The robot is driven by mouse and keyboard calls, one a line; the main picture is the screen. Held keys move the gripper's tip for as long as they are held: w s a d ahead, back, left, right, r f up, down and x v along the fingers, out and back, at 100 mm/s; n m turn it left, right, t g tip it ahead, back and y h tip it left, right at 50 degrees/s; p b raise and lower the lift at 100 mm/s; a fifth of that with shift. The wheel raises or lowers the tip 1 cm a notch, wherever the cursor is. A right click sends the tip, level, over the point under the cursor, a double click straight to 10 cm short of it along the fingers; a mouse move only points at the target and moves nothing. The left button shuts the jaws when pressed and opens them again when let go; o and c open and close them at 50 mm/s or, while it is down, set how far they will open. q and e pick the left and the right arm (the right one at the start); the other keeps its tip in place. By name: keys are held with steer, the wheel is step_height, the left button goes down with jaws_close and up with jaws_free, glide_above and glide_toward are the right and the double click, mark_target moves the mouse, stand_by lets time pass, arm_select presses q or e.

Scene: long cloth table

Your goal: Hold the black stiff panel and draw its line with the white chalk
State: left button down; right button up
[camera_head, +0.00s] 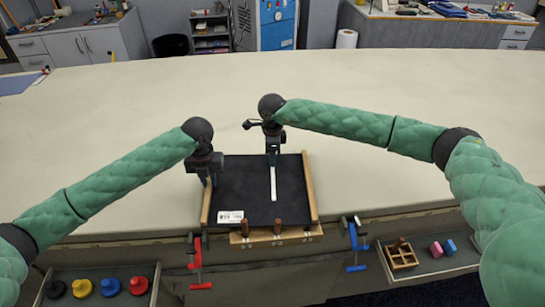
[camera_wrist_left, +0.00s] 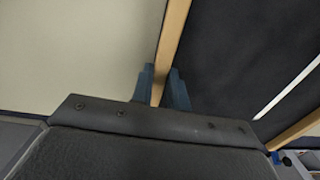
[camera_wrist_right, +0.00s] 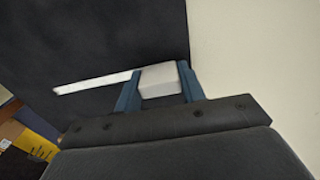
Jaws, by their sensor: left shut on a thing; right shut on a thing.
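The black stiff panel (camera_head: 240,180) lies flat on the table between wooden side rails, with a white label at its near left corner. My left gripper (camera_head: 210,180) is at the left edge; in the left wrist view its fingers (camera_wrist_left: 162,88) are shut around the left wooden rail (camera_wrist_left: 172,35). My right gripper (camera_head: 273,155) is over the panel's far part. In the right wrist view its fingers (camera_wrist_right: 158,88) are shut on the white chalk (camera_wrist_right: 159,79). A straight white line (camera_head: 274,185) runs from the chalk toward the panel's near side.
A red clamp (camera_head: 197,262) and a blue clamp (camera_head: 355,243) sit at the table's front edge. Side trays hold coloured knobs (camera_head: 110,287) and a wooden box (camera_head: 401,256). The far table is clear.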

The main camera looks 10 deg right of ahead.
steer(key=shift+w, duration=0.35)
steer(key=shift+r, duration=0.15)
steer(key=shift+r, duration=3.4)
arm_select(q)
steer(key=c, duration=1.3)
jaws_free()
steer(key=shift+r, duration=0.1)
